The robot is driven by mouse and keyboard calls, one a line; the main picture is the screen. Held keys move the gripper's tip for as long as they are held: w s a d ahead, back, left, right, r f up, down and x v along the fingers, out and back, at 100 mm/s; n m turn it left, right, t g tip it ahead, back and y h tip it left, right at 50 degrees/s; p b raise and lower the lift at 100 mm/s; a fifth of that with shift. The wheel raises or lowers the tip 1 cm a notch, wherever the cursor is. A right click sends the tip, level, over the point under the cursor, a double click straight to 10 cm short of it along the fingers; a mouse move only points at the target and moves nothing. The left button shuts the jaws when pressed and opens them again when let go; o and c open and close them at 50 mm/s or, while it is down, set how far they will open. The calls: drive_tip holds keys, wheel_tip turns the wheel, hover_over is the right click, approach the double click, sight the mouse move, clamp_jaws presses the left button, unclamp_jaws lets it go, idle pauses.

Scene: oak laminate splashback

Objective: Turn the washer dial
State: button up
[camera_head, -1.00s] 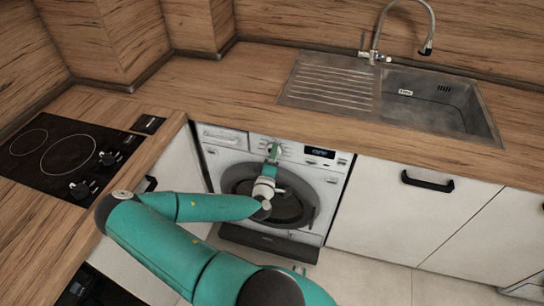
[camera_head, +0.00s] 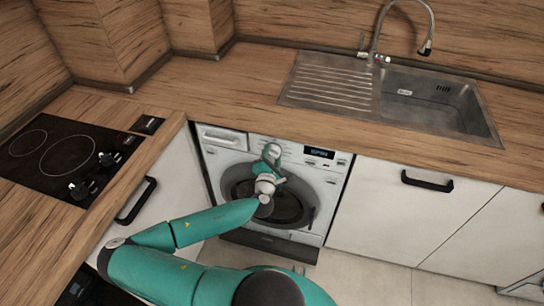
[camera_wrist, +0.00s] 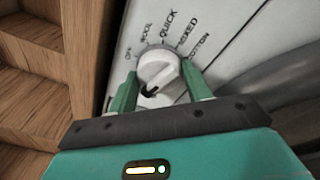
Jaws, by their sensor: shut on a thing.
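The washer (camera_head: 330,180) stands under the counter with its round door facing me. Its white dial (camera_wrist: 160,66) shows in the wrist view, with OFF, WOOL, QUICK, MIXED and another partly readable label around it. A dark mark shows on the dial's lower side; I cannot tell which label the dial is set to. My gripper (camera_wrist: 159,82) is shut on the dial, one green finger on each side. In the head view, my gripper (camera_head: 271,153) is at the washer's upper panel and hides the dial.
A wooden counter (camera_head: 215,95) runs above the washer, with a sink (camera_head: 435,105) at right. A black hob (camera_head: 62,155) is at left. Cabinet fronts with dark handles (camera_head: 427,182) flank the washer. Open floor (camera_head: 365,275) lies in front.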

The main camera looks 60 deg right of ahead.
drive_tip(key=shift+s+n, duration=0.1)
drive_tip(key=shift+n, duration=0.5)
drive_tip(key=shift+r, duration=0.1)
drive_tip(key=o, duration=1)
